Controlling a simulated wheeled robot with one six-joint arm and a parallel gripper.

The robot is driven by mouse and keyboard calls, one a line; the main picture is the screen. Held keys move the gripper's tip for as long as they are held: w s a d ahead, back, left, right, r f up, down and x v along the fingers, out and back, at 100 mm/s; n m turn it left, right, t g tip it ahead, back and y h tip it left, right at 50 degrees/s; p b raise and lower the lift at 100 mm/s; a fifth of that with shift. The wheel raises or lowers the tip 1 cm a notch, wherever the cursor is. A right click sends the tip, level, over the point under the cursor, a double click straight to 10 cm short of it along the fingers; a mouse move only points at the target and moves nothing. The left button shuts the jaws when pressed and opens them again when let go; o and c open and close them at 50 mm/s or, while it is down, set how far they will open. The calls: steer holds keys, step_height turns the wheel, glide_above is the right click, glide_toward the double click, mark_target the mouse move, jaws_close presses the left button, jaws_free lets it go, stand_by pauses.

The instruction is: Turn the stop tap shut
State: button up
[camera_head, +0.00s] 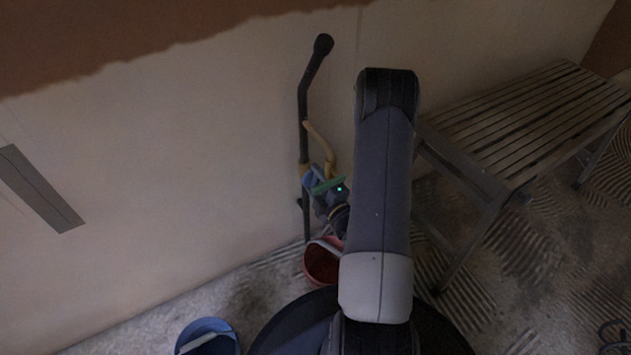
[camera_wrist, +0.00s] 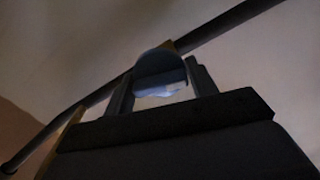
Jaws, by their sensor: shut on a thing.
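The stop tap is on a dark upright pipe (camera_head: 303,105) by the plaster wall. Its blue handle (camera_head: 307,178) shows beside the pipe in the head view, partly covered by my gripper. My gripper (camera_head: 317,183) is at the tap, low on the pipe. In the wrist view, the rounded blue handle (camera_wrist: 160,66) sits between the two fingers of my gripper (camera_wrist: 161,86), which is shut on it. The pipe (camera_wrist: 225,22) runs diagonally behind the handle there. The wrist picture is dark, and how far the handle is turned cannot be told.
A tan curved piece (camera_head: 322,146) stands out from the pipe above my gripper. A red bucket (camera_head: 318,268) stands below the tap, and a blue bucket (camera_head: 207,325) is at the front left. A slatted bench (camera_head: 530,120) stands to the right. The left wall is mostly clear.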

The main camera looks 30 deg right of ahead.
steer(key=m, duration=0.4)
steer(key=shift+m, duration=0.3)
steer(key=m, duration=0.3)
steer(key=shift+m, duration=0.4)
steer(key=m, duration=1.2)
steer(key=shift+m, duration=0.3)
steer(key=m, duration=0.3)
steer(key=shift+f+m, duration=0.1)
steer(key=shift+m, duration=0.3)
steer(key=m, duration=0.4)
steer(key=shift+m, duration=2.1)
